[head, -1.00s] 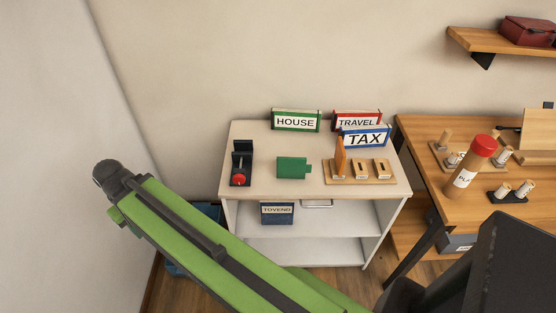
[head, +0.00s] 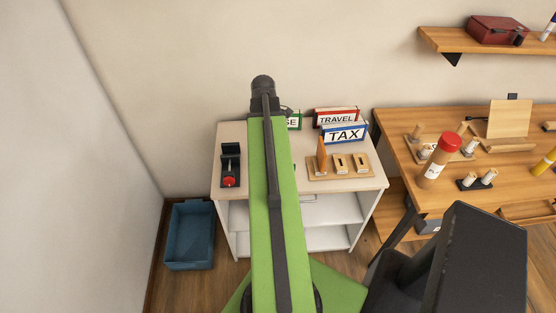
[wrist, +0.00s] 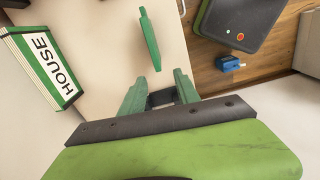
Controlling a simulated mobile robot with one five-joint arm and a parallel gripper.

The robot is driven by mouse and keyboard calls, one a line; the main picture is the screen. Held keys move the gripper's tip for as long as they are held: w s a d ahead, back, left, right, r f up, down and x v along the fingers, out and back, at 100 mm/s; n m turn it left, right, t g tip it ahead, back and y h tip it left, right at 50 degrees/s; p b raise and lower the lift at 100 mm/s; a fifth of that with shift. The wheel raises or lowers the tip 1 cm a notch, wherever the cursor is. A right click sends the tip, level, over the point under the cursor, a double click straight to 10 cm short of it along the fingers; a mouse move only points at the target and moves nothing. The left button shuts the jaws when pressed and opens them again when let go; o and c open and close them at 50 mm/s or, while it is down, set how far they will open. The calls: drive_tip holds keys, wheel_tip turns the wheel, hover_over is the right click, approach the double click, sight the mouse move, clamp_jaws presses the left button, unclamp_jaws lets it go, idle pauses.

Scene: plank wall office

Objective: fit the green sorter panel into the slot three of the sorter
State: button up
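The green sorter panel (wrist: 150,40) lies on the white cabinet top in the wrist view, just beyond my fingertips and apart from them. In the head view my arm hides nearly all of it. My gripper (wrist: 157,84) is open and empty, its two green fingers spread on the near side of the panel. The gripper is hidden in the head view. The wooden sorter (head: 313,174) stands on the cabinet top, right of my arm. An upright orange-brown panel (head: 321,155) is in its left slot. Its middle and right blocks look empty; their labels are too small to read.
The HOUSE sign (wrist: 45,68) is left of the panel in the wrist view. TRAVEL (head: 336,118) and TAX (head: 345,133) signs stand behind the sorter. A black holder with a red knob (head: 229,181) is at the cabinet's left. A blue bin (head: 190,238) is on the floor.

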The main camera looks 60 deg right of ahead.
drive_tip(key=s+d, duration=0.3)
drive_tip(key=f+b, duration=1.1)
drive_tip(key=b, duration=0.1)
drive_tip(key=shift+a+f, duration=0.25)
drive_tip(key=shift+f, duration=0.15)
drive_tip(key=f+b, duration=0.1)
drive_tip(key=b, duration=0.1)
drive_tip(key=f+b, duration=0.1)
drive_tip(key=f, duration=0.1)
drive_tip(key=f+b, duration=0.2)
drive_tip(key=shift+s+d+f+b, duration=0.1)
drive_tip(key=shift+d+f+b, duration=0.05)
drive_tip(key=shift+d+b, duration=0.15)
drive_tip(key=shift+r, duration=0.2)
clamp_jaws()
